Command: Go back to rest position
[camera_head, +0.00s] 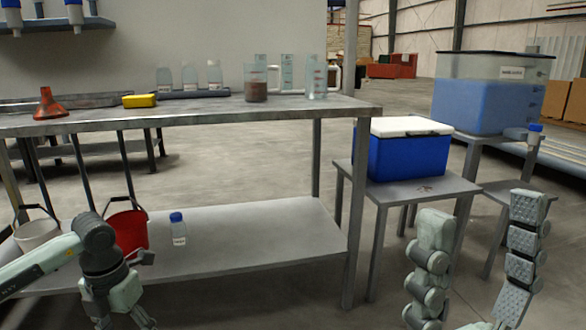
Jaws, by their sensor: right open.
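My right gripper (482,216) rises from the lower right. Its two padded fingers stand wide apart with nothing between them, in front of the small side tables. My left arm comes in from the lower left and bends down at a dark joint. My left gripper (120,300) is at the bottom edge, partly cut off, so its fingertips and any opening are hidden. The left arm stands in front of the workbench's lower shelf (255,235), overlapping the red bucket (128,228) in the picture.
The workbench (200,112) holds an orange funnel (50,105), a yellow block (139,100), bottles, and a beaker with brown contents (256,84). A bottle (178,230) and white bucket (38,232) are below. A blue cooler (405,152) and tank (487,95) stand right.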

